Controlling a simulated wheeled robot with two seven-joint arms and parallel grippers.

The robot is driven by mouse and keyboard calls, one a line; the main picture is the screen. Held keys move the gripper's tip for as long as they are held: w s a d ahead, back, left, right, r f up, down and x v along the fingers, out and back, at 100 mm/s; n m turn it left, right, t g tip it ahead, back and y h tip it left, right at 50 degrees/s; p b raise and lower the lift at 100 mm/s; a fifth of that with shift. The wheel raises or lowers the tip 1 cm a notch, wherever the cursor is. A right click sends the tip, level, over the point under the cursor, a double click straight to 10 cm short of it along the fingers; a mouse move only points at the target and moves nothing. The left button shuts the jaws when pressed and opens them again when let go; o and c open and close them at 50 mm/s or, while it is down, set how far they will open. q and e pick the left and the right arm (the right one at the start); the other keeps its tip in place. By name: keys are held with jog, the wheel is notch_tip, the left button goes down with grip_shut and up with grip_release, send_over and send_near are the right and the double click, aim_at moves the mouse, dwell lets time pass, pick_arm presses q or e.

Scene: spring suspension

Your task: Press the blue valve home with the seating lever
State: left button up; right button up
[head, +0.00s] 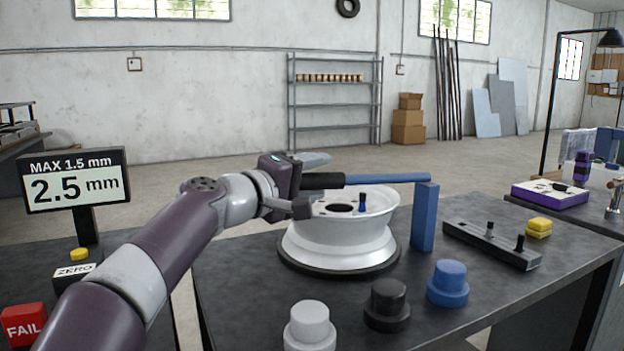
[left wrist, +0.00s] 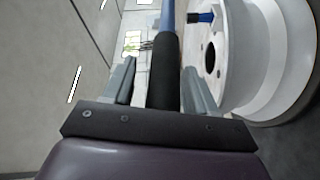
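The seating lever (head: 388,178) is a blue rod with a black grip, running level from a blue post (head: 424,218) over the white wheel rim. The small blue valve (head: 362,203) with a dark top stands upright in the rim, below the rod and apart from it. It also shows in the left wrist view (left wrist: 203,17). My left gripper (head: 312,184) is around the lever's black grip (left wrist: 165,75). Its fingers stand apart, with a gap on the left side of the grip in the left wrist view, so it looks open. My right gripper is not seen.
The wheel rim (head: 337,244) sits on a dark round base on the bench. White (head: 310,324), black (head: 388,303) and blue (head: 448,282) round knobs stand in front. A display (head: 73,181) reads 2.5 mm, MAX 1.5 mm. A grey rail (head: 490,244) lies right.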

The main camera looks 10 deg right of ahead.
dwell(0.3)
pick_arm(q)
jog(key=shift+s+a, duration=0.1)
jog(key=shift+a, duration=0.15)
jog(key=b+v, duration=0.1)
jog(key=v, duration=1.1)
jog(key=shift+b, duration=0.4)
jog(key=shift+s, duration=0.1)
jog(key=shift+f, duration=0.1)
